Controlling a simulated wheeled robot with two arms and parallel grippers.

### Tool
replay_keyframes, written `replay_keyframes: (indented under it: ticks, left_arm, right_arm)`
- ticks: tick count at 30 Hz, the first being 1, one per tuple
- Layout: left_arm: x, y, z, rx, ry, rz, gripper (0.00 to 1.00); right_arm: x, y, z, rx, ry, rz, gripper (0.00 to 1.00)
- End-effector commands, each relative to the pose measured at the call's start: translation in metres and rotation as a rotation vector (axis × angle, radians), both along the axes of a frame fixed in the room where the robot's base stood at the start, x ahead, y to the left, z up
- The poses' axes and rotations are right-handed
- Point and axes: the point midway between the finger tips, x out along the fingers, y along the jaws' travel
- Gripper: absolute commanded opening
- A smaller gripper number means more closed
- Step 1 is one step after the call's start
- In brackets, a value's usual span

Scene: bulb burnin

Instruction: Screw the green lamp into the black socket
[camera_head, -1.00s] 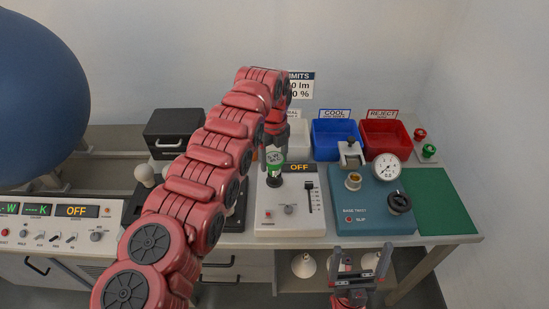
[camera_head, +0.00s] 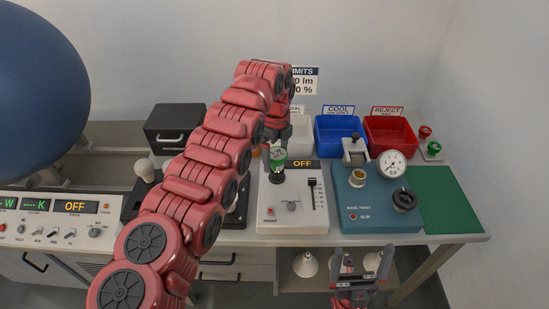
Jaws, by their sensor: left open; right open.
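The green lamp (camera_head: 278,155), with a white label band, stands upright at the black socket (camera_head: 277,176) on top of the white control box (camera_head: 292,222). Whether its base is fully seated I cannot tell. My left gripper (camera_head: 277,139) comes down from above and sits at or just above the lamp's top. Its jaws are open, but the arm partly hides them. My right gripper (camera_head: 356,262) is open and empty in front of the bench's front edge, low in the view.
A teal base-twist box (camera_head: 377,221) with a gauge (camera_head: 392,163) stands right of the white box. White, blue (camera_head: 338,138) and red (camera_head: 391,138) bins stand behind. A green mat (camera_head: 449,200) is bare at right. A large blue sphere (camera_head: 38,95) fills the upper left.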

Motion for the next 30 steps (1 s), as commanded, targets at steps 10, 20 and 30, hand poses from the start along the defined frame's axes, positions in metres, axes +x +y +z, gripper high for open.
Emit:
replay_keyframes:
  ticks: [10,20,30]
  left_arm:
    - [-0.006,-0.005,-0.004,-0.002,0.000,0.643,0.95]
    - [-0.011,-0.007,-0.003,0.000,0.000,1.245,0.95]
    - [-0.014,-0.009,-0.001,0.001,0.004,1.530,0.95]
  right_arm:
    - [0.000,0.000,-0.034,0.000,0.000,0.000,1.00]
    - [0.000,0.000,-0.050,0.000,0.000,0.000,1.00]
    - [0.000,0.000,-0.060,0.000,0.000,0.000,1.00]
